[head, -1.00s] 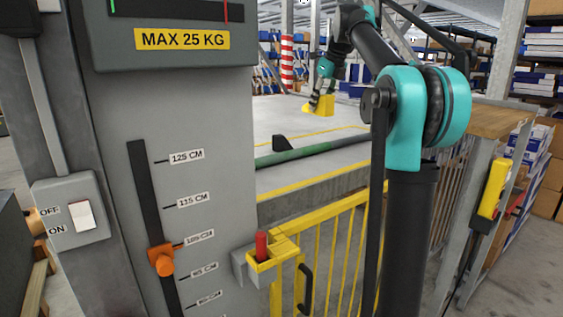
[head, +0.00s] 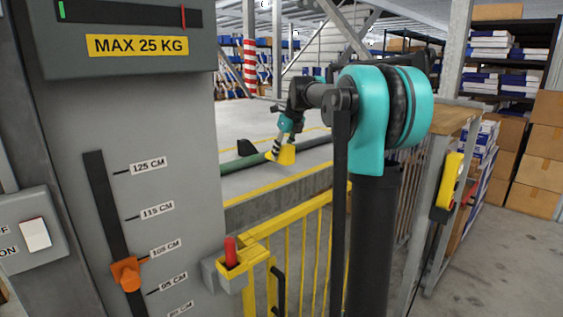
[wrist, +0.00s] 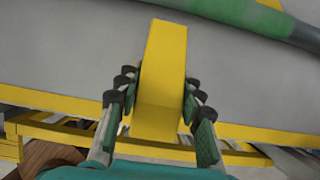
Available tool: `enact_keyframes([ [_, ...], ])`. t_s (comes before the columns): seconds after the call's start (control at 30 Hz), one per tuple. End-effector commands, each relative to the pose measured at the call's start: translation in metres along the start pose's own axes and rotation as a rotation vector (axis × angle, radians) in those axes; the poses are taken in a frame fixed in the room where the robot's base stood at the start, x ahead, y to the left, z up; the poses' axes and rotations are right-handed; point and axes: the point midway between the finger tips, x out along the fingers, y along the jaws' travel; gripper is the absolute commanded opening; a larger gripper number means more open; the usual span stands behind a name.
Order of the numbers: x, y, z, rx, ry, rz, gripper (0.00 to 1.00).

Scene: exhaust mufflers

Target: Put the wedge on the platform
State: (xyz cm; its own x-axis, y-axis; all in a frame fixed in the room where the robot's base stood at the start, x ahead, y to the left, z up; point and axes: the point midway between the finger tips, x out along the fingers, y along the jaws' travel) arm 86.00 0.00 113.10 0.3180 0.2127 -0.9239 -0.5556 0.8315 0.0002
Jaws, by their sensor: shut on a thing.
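A yellow wedge (wrist: 160,80) is held between the two fingers of my gripper (wrist: 158,100) in the wrist view. In the head view the wedge (head: 286,155) hangs from my gripper (head: 276,148), beyond the yellow gate. The grey platform (head: 238,184) with a yellow edge line lies behind the gate. The wedge appears above its surface, apart from it as far as I can tell.
A yellow gate (head: 305,250) with a red-topped latch (head: 231,250) stands in front of the platform. A grey control column (head: 150,120) with an orange slider (head: 127,273) is at the left. Shelves and boxes (head: 538,150) are at the right.

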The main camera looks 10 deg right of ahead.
Motion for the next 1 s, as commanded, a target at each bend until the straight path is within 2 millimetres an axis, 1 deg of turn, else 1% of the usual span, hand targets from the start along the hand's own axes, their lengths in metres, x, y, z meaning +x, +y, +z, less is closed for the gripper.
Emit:
enact_keyframes([
  [0.3,0.033,0.0,-0.013,0.0,0.0,0.0,0.02],
  [0.67,0.036,0.0,-0.015,0.0,0.0,0.0,0.02],
  [0.7,0.036,0.0,-0.015,0.0,0.0,0.0,0.41],
  [0.83,0.036,0.0,-0.015,0.0,0.0,0.0,0.57],
  [1.0,0.036,0.0,-0.015,0.0,0.0,0.0,0.58],
])
